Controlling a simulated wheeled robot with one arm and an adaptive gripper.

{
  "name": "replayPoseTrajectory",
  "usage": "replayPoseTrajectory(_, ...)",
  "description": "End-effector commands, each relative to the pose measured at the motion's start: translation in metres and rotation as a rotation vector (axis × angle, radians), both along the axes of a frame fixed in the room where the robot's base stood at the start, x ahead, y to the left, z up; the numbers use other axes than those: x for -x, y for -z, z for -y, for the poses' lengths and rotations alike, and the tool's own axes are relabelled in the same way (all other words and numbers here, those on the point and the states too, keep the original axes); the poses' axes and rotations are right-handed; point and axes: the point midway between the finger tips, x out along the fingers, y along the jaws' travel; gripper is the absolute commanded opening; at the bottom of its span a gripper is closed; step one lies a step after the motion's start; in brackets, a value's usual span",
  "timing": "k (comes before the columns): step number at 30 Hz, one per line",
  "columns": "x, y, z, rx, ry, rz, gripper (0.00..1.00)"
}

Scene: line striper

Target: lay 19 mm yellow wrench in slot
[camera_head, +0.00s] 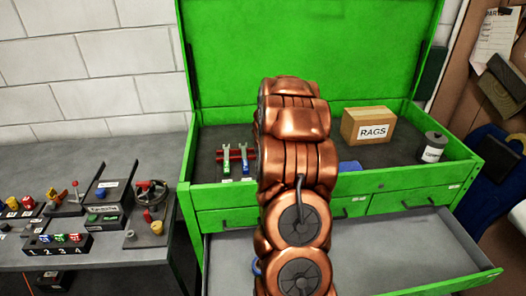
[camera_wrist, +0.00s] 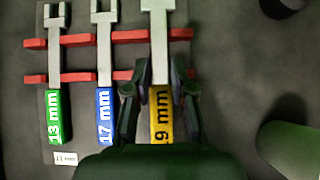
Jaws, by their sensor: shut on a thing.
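The yellow wrench (camera_wrist: 161,118) has a grey metal head and a yellow handle; its label reads "9 mm", with the first part covered. My gripper (camera_wrist: 160,92) is shut on its handle, one finger on each side. The wrench's shaft passes over the red rack rails (camera_wrist: 128,37), right of the other wrenches; I cannot tell if it touches them. A green 13 mm wrench (camera_wrist: 54,112) and a blue 17 mm wrench (camera_wrist: 105,112) lie across the rails. In the head view my arm hides the gripper and the yellow wrench.
The rack is in the green tool chest (camera_head: 400,185), with a RAGS box (camera_head: 368,126) and a grey canister (camera_head: 432,147) to the right. A side bench (camera_head: 70,165) with controls stands left.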

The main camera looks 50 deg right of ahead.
Motion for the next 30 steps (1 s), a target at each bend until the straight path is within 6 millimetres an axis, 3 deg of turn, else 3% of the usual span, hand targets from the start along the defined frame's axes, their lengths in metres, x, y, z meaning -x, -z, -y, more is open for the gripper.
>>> replayPoseTrajectory(30,0.0003,0.0081,-0.0002,-0.002,-0.001,-0.001,0.00)
